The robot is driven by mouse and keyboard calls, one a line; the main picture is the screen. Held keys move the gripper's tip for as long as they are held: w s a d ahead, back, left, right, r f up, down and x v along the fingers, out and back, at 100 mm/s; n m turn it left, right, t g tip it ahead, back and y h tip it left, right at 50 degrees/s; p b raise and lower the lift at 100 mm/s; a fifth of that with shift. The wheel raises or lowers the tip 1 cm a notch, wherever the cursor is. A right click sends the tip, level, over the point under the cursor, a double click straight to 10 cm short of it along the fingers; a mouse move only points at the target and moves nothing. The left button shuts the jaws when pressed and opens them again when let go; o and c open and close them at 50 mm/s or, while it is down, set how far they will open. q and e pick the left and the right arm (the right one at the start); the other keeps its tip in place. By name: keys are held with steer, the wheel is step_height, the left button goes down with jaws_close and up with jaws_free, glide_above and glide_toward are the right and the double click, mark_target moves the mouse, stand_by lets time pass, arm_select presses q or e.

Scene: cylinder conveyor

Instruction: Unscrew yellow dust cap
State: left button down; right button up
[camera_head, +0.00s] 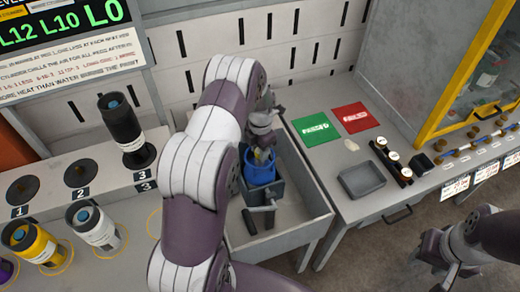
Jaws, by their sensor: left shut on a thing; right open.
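A blue cylinder (259,172) stands upright in a dark grey clamp (262,194) with a handle, inside a grey tray (312,205). A small bit of the yellow dust cap (258,157) shows at the top of the cylinder, mostly hidden by my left gripper. My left gripper (262,147) points down over the cylinder and is shut on the cap. Its fingertips are small and partly hidden, so I cannot tell whether the cap is loose. My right gripper (426,256) is open and empty over the floor at the lower right.
A black cylinder (122,128), a white one (95,228) and a yellow one (32,243) stand on the left. Green (317,128) and red (355,117) mats, a grey bin (361,181) and a black rack (391,163) occupy the right table.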

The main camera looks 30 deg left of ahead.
arm_select(q)
steer(key=shift+r+p, duration=3.05)
steer(key=shift+r, duration=1.35)
